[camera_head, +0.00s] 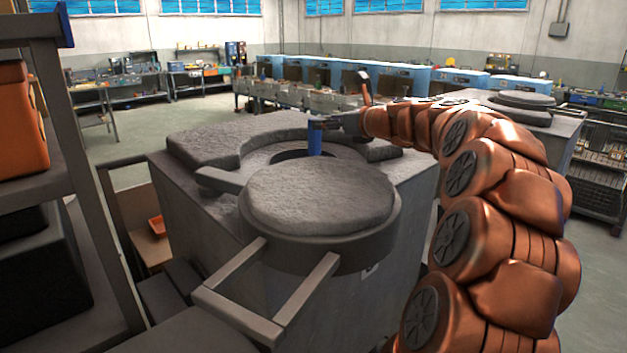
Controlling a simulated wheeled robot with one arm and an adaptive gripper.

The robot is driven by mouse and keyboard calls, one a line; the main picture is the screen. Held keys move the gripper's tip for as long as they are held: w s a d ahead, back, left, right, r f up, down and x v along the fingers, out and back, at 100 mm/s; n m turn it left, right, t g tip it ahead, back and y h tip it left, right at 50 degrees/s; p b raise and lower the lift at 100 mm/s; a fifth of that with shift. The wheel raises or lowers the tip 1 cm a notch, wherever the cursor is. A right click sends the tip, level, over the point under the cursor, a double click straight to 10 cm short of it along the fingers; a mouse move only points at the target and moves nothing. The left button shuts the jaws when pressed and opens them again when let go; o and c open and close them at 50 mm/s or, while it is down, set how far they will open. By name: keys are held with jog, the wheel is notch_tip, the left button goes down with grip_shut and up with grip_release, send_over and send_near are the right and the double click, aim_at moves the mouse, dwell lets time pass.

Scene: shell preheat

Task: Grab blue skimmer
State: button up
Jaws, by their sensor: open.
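My gripper (316,140) is at the far end of my orange arm, over the dark round opening in the furnace top. It is small in this view, and its fingers cannot be made out. A short blue upright piece shows at the arm's end. I cannot tell from this view whether it is part of my gripper or a separate thing. I cannot make out a blue skimmer for certain anywhere. Nothing is clearly seen held in the gripper.
The grey furnace (205,215) fills the middle, with its round lid (320,195) swung toward me on a two-bar handle (235,262). A dark rack (75,150) holding an orange container (20,120) stands close on the left. A second furnace (560,125) stands behind my arm.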

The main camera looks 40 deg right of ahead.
aim_at(314, 118)
jog(key=shift+d+p+x, duration=0.15)
jog(key=shift+p+x, duration=0.2)
jog(key=shift+x, duration=1.2)
jog(key=shift+d+p+x, duration=0.15)
jog(key=shift+p+x, duration=0.2)
jog(key=shift+x, duration=1.2)
grip_shut()
